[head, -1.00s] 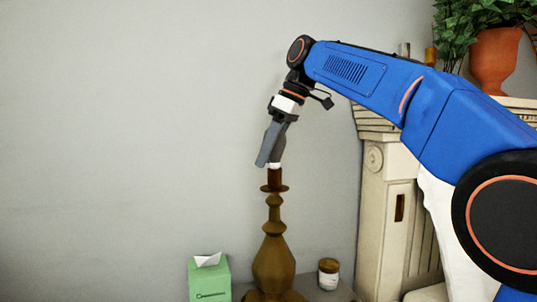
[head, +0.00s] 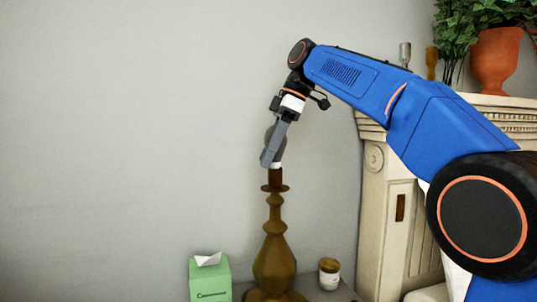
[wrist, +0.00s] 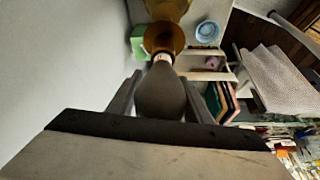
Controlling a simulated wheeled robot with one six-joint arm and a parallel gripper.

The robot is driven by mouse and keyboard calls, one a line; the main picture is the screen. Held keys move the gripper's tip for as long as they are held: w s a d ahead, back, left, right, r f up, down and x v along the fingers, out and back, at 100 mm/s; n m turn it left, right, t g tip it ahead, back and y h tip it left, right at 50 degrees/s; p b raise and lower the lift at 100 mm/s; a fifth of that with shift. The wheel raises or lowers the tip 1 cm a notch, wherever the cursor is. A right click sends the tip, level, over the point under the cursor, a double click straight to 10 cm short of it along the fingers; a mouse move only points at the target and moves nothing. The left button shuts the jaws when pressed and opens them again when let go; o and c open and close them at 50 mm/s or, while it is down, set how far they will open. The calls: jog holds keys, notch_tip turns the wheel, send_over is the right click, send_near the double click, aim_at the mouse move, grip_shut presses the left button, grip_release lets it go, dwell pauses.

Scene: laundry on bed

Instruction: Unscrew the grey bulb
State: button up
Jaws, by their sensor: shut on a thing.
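The grey bulb (wrist: 160,92) sits at the top of a brown-gold lamp base, its white neck at the socket. In the head view the bulb (head: 270,148) is partly hidden behind a finger. The lamp (head: 274,262) stands upright on a small table. My gripper (head: 270,162) comes down from above, tilted. Its fingers are on both sides of the bulb and shut on it. In the wrist view my gripper (wrist: 161,90) shows one finger at each side of the bulb.
A green tissue box (head: 209,280) stands left of the lamp, and a small jar (head: 329,273) stands right of it. A pale fireplace (head: 374,220) with a potted plant (head: 494,60) is at the right. The wall at the left is clear.

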jog(key=shift+s+n+g, duration=0.25)
jog(key=shift+n+g, duration=0.45)
jog(key=shift+n, duration=1)
jog(key=o, duration=0.9)
jog(key=m, duration=0.1)
jog(key=m+t, duration=0.1)
jog(key=m, duration=0.1)
jog(key=m+t, duration=0.1)
jog(key=m, duration=0.1)
jog(key=shift+w, duration=0.35)
jog(key=m+t, duration=0.1)
jog(key=m, duration=0.1)
jog(key=m+t, duration=0.1)
jog(key=m, duration=0.1)
jog(key=shift+w+m, duration=0.35)
jog(key=shift+m, duration=0.05)
jog(key=shift+w+d+m+t+h, duration=0.15)
jog(key=shift+m+t+h, duration=0.2)
jog(key=shift+m, duration=0.65)
jog(key=shift+w+d+m+t+h, duration=0.15)
jog(key=shift+m+t+h, duration=0.2)
jog(key=shift+m, duration=0.65)
